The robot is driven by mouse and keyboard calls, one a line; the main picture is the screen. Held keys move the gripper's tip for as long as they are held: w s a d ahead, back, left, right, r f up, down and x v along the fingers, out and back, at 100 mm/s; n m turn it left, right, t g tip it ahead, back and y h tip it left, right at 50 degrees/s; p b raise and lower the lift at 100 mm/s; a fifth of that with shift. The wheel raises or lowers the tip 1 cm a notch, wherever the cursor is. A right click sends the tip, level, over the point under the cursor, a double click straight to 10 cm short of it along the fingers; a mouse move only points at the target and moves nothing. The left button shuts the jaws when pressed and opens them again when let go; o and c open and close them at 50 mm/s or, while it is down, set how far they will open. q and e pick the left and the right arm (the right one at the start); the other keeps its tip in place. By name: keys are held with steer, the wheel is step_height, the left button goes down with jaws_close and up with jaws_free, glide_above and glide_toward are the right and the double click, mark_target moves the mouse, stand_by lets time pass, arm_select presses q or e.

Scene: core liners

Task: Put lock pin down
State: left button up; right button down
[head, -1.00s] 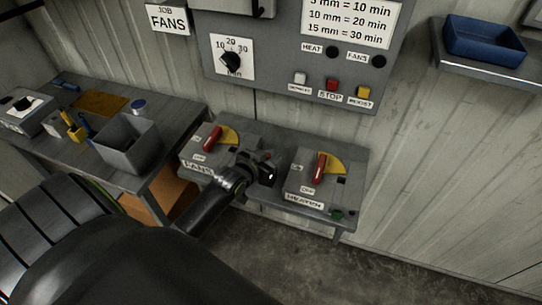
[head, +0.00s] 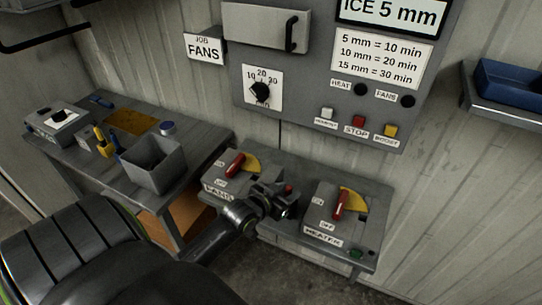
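My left gripper (head: 272,202) is in front of the right side of the grey FANS switch box (head: 222,193), partly covering it. A small red piece (head: 289,188), which looks like the lock pin, shows at its fingers; the fingers look shut on it, and most of it is hidden. The FANS box has a red handle (head: 235,165) on a yellow quarter plate. The HEATER switch box (head: 322,226), to the right, has a red handle (head: 341,204) and a yellow plate. My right gripper is not in view.
A workbench (head: 75,158) at left holds a grey open bin (head: 152,166), yellow and blue tools (head: 105,142) and a small device (head: 58,122). A control panel (head: 300,80) hangs above the switch boxes. A blue tray (head: 510,82) sits on a shelf at right.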

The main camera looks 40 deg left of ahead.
arm_select(q)
steer(key=v, duration=0.8)
steer(key=shift+s+r, duration=0.15)
steer(key=shift+s, duration=0.1)
